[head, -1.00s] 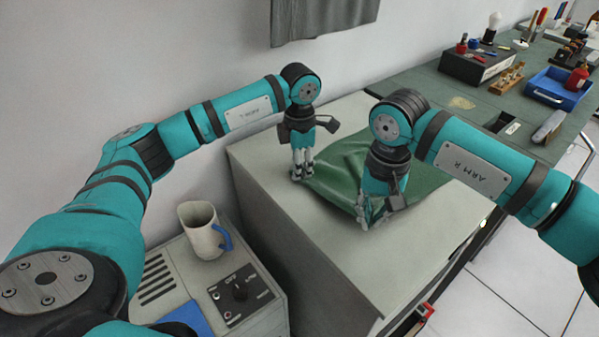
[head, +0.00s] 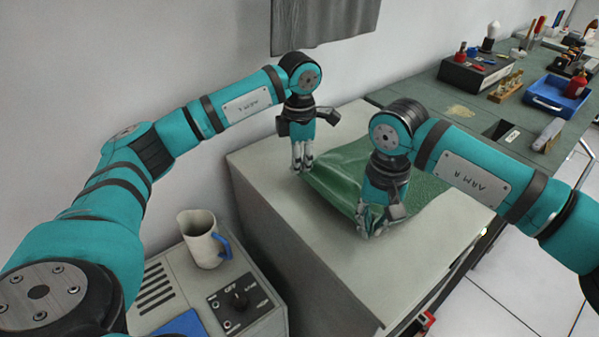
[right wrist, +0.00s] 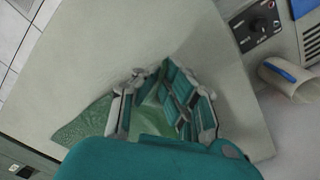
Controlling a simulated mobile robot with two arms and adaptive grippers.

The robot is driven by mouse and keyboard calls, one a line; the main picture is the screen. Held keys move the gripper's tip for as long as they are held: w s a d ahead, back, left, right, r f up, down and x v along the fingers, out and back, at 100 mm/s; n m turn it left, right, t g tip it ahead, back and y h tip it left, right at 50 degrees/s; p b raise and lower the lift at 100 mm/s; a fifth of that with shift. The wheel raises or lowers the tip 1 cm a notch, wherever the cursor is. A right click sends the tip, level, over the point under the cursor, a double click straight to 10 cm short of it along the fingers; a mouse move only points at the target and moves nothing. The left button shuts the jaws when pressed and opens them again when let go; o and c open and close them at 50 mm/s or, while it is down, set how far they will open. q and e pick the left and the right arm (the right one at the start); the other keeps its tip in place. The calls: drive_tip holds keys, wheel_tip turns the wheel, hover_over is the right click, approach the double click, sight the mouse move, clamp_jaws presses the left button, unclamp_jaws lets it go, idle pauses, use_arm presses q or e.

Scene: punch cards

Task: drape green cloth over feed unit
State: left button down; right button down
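The green cloth (head: 340,183) lies on the pale flat top of a large box-like unit (head: 270,180), which I take for the feed unit. Its near edge is lifted and runs between my two grippers. My left gripper (head: 301,165) has its fingers together at the cloth's left corner, just above the top. My right gripper (head: 370,228) pinches the near corner, low over the top. In the right wrist view cloth (right wrist: 152,112) shows between the right fingers, with more cloth (right wrist: 85,125) at left. My right arm hides part of the cloth.
A smaller control unit (head: 262,318) with a knob stands at lower left, bearing a white jug (head: 200,238) with a blue handle. A green workbench (head: 440,95) behind holds tools and a blue tray (head: 556,92). A grey cloth (head: 325,20) hangs on the wall.

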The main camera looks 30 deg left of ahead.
use_arm(q)
drive_tip(key=shift+r, duration=0.55)
